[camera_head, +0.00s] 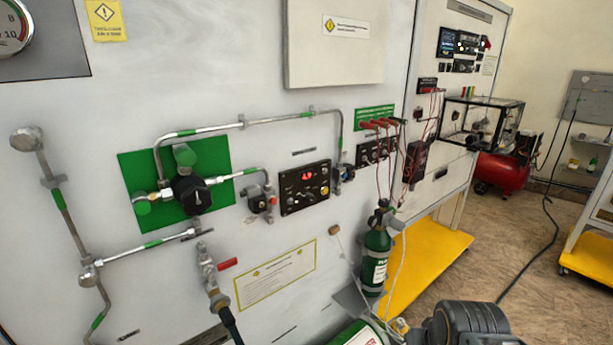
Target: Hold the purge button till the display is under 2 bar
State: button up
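A small black panel (290,207) is on the white cabinet wall near the middle of the view. Its display (306,175) shows red digits too small to read surely. A yellow round button or knob (325,191) sits at the panel's lower right, with small light controls beside it. No label reading purge is legible, so I cannot tell which control is the purge button. A dark grey link of my arm (468,322) shows at the bottom right, well below and right of the panel. My gripper's fingers are not visible.
Metal pipes (240,124) and a black-knobbed regulator (190,195) on a green plate stand out left of the panel. A hose valve (210,270) is below. A green cylinder (376,255) and hanging red and black leads (405,170) are to the right.

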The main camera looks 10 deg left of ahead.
grip_shut()
dwell(1.0)
